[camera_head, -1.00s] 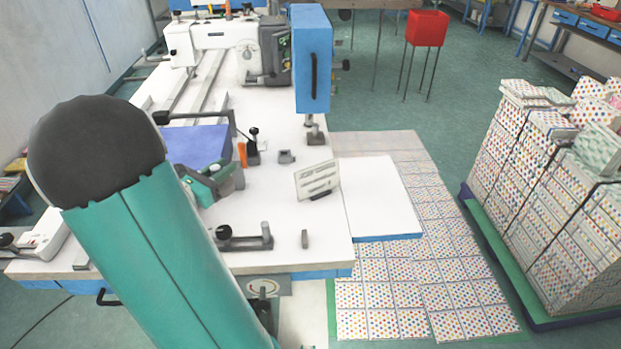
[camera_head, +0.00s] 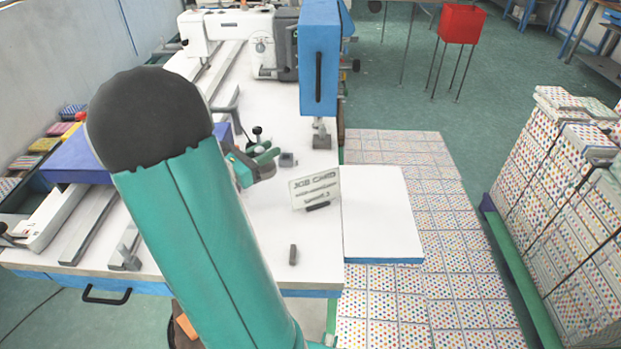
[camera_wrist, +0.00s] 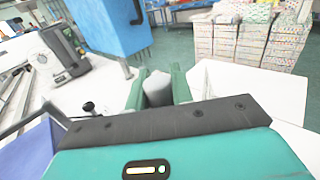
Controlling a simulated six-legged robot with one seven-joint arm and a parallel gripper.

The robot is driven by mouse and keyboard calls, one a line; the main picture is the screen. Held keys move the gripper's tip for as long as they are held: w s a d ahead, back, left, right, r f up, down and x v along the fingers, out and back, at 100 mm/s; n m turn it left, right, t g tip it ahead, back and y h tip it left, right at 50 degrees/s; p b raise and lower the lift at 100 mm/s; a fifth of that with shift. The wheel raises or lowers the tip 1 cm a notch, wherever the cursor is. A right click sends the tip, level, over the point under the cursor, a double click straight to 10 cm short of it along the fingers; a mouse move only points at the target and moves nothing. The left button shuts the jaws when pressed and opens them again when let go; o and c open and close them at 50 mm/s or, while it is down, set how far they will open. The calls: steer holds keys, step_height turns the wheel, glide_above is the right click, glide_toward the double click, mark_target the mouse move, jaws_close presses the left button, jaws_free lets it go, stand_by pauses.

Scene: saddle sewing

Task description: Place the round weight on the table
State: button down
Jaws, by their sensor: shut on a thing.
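In the wrist view my gripper (camera_wrist: 158,88) has two green fingers shut on a grey round weight (camera_wrist: 157,89), whose near side shows between them. The weight's lower part is hidden by my gripper body. In the head view my gripper (camera_head: 252,163) is partly hidden behind my arm, over the white table (camera_head: 262,220), left of the job card. I cannot make out the weight there, or tell how high it is above the table.
A job card (camera_head: 314,188) stands near the table's right side, beside a white side board (camera_head: 382,215). A blue machine head (camera_head: 319,60) rises behind. A small grey block (camera_head: 293,255) stands near the front edge. White tabletop between block and card is clear.

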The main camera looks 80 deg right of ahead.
steer(key=s+d+f, duration=0.1)
steer(key=d+f, duration=0.2)
steer(key=s+d+f, duration=0.2)
steer(key=d+f, duration=0.1)
steer(key=d, duration=0.1)
steer(key=s+d+f, duration=0.2)
steer(key=d+f, duration=0.1)
steer(key=d, duration=0.1)
steer(key=shift+d+f, duration=0.2)
steer(key=shift+s+d+f, duration=0.15)
steer(key=shift+f, duration=1.5)
steer(key=shift+f, duration=0.2)
steer(key=c, duration=1.2)
jaws_free()
